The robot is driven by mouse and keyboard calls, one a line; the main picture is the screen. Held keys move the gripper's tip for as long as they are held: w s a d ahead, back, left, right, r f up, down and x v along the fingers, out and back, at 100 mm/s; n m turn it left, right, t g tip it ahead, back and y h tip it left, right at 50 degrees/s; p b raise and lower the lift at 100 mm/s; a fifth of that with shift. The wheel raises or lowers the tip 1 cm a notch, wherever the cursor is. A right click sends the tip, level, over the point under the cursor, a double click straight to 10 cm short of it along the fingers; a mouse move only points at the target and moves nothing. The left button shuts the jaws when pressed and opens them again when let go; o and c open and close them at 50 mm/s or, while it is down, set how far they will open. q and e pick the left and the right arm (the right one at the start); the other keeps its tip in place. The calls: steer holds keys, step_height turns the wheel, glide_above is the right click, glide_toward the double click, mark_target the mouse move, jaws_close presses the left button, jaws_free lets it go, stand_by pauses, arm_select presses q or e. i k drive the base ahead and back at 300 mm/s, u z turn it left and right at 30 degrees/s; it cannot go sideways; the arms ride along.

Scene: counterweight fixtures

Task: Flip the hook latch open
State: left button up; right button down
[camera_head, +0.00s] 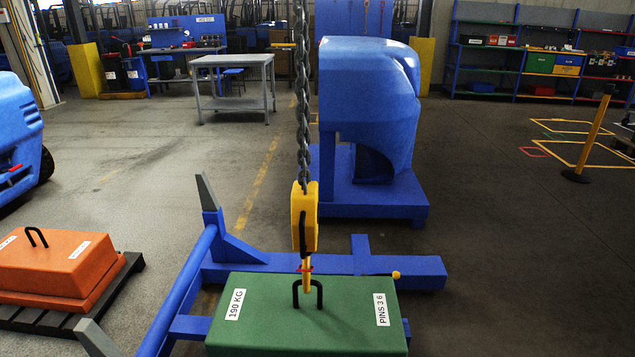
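A yellow hook block (304,218) hangs from a dark chain (302,110) at the middle of the head view. Below it, a slim yellow-orange hook (307,278) reaches down to the black lifting eye (319,296) on top of a green counterweight (290,325). A small red part (305,269), seemingly the latch, crosses the hook near its top. It is too small to tell whether it is open or shut, or whether the hook passes through the eye. Neither gripper is in view.
The green weight, marked 190 KG and PINS 3 6, sits at a blue frame (300,262). An orange weight (60,262) rests on a dark pallet at left. A large blue machine body (368,100) stands behind the hook. Floor at right is mostly clear.

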mark_target(304, 271)
steer(key=z, duration=0.4)
steer(key=k, duration=0.95)
steer(key=z, duration=1.5)
steer(key=i, duration=0.3)
steer(key=u, duration=1.05)
steer(key=i, duration=1)
steer(key=u, duration=0.85)
